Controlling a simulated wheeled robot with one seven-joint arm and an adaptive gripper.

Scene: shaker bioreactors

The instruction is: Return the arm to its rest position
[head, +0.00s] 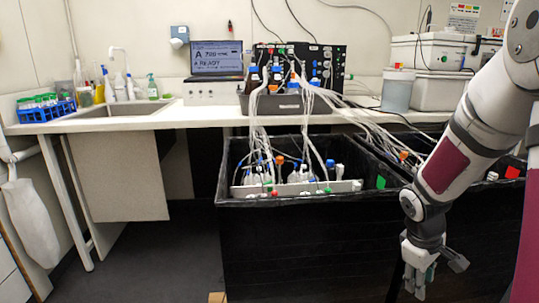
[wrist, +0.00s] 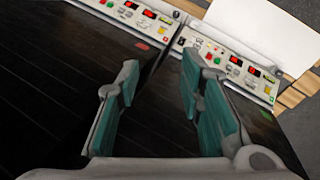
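My arm comes in from the right side of the head view and hangs down in front of the black shaker bioreactors. My gripper (head: 432,268) is at its lower end, pointing down near the front of the shakers. In the wrist view my gripper (wrist: 158,95) shows two teal-padded fingers spread apart, with nothing between them. The left shaker (head: 300,245) is a black box with tubes and bottles inside. Part of the right shaker (head: 515,215) is hidden behind my arm.
A white bench (head: 160,121) runs along the wall with a sink (head: 122,110), a laptop (head: 217,57) and a blue tube rack (head: 45,112). Many tubes hang from the bench into the shakers. Control panels (wrist: 225,62) show in the wrist view. The floor (head: 150,265) at left is clear.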

